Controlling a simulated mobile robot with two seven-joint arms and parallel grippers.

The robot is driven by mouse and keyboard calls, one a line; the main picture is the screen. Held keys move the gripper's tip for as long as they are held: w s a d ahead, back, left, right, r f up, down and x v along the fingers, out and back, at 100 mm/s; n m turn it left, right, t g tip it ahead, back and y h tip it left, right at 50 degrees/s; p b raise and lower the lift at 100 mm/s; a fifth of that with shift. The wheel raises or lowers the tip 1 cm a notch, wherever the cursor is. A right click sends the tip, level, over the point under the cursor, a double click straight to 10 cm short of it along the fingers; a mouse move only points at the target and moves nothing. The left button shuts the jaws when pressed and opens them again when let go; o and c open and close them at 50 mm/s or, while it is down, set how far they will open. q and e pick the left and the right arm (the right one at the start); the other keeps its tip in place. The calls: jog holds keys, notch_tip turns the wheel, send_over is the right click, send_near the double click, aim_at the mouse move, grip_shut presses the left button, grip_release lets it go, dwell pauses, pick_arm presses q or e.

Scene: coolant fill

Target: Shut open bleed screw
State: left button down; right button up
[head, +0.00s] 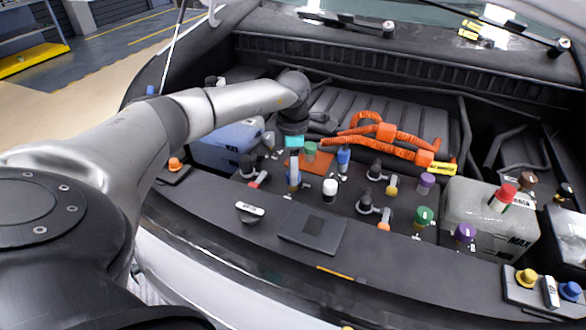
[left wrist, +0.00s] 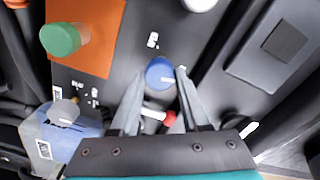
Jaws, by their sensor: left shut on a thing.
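My left gripper (head: 293,178) reaches down into the engine bay, its fingers pointing down. In the left wrist view its two fingers (left wrist: 160,88) close on the sides of a blue round-topped knob (left wrist: 160,73). In the head view the fingers mostly hide this knob. A red-tipped white piece (left wrist: 169,118) shows between the fingers, nearer the palm in the picture. The red tip also shows in the head view (head: 256,183), left of the gripper. No label tells me which fitting is the bleed screw, or how far it is turned. My right gripper is not in view.
A green cap (head: 310,150) stands on an orange plate (head: 318,166) just right of the gripper. Orange cables (head: 385,132) and a translucent tank (head: 485,218) lie further right.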

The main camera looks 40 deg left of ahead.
pick_arm(q)
jog(key=shift+w+r+m, duration=0.1)
jog(key=shift+m, duration=1.1)
jog(key=shift+c, duration=1.9)
grip_release()
notch_tip(320, 180, up, 15)
jog(key=p, duration=0.2)
jog(key=shift+r, duration=0.1)
